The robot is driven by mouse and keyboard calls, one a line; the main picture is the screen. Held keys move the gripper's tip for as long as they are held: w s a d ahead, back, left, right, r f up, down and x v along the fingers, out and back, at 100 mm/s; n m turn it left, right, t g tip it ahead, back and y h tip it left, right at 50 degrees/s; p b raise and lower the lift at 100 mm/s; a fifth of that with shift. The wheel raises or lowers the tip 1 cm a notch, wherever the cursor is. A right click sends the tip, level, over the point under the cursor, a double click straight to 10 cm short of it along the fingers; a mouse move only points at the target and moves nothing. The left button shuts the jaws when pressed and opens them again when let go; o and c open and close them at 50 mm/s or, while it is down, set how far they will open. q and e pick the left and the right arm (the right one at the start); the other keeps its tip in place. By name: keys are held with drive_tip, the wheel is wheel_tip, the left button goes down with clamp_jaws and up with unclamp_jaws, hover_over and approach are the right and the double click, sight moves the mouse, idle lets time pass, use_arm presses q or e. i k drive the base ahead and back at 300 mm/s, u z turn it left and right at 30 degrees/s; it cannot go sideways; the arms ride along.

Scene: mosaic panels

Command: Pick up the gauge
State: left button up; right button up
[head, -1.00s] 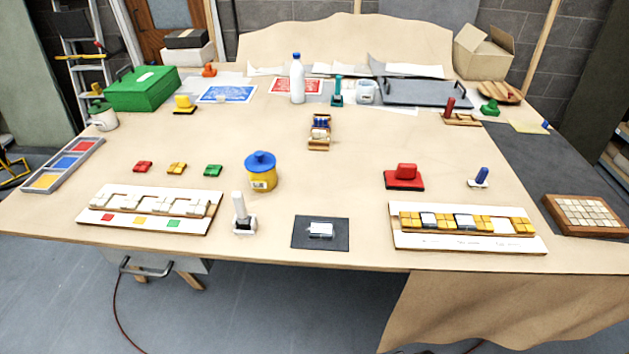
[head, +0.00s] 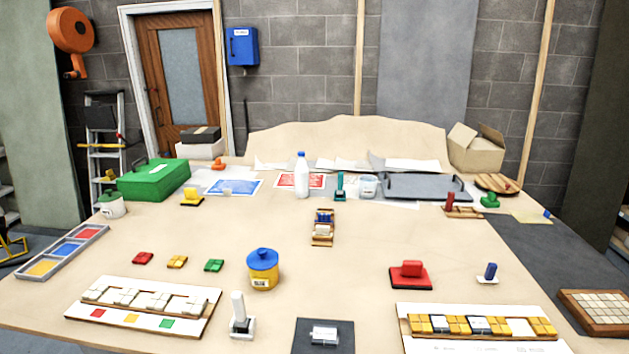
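No thing here is clearly marked as the gauge, and I cannot tell which one it is. A small pale block (head: 324,335) lies on a dark square mat (head: 311,347) at the table's front middle. An upright tool with a white handle (head: 239,312) stands on a pale base just left of the mat. Neither of my grippers is in view.
A yellow pot with a blue lid (head: 263,272) stands behind the white-handled tool. A tile panel (head: 148,316) lies at front left, another (head: 478,325) at front right. A red-handled block (head: 411,274) stands behind the right panel. The table (head: 350,270) is clear around its centre.

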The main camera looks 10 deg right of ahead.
sight(489, 279)
drive_tip(key=z, duration=1.45)
